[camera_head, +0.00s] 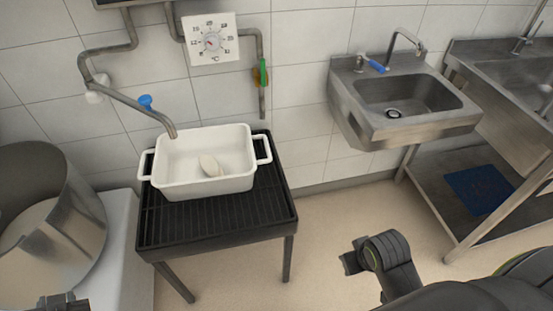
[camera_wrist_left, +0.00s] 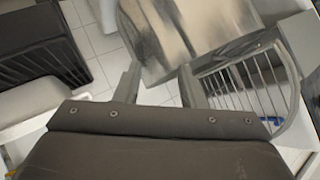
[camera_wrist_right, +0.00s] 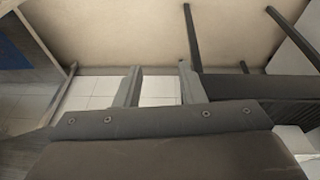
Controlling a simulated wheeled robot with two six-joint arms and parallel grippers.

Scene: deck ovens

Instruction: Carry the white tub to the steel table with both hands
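The white tub (camera_head: 175,177) is a rectangular dish with a loop handle at each end. My left gripper (camera_wrist_left: 158,85) is open and empty; only a small dark part of that arm shows at the head view's lower left corner. My right gripper (camera_wrist_right: 158,85) is open and empty, over the floor to the right of the stand. Neither touches the tub. A steel table with a basin and lower shelf (camera_head: 440,150) stands at the right.
A large steel pot (camera_head: 75,225) stands left of the stand on a white surface (camera_head: 125,245). A wall tap (camera_head: 150,112) reaches over the tub's back left. A steel wall sink (camera_head: 385,125) hangs right of the stand. The floor (camera_head: 330,220) between is clear.

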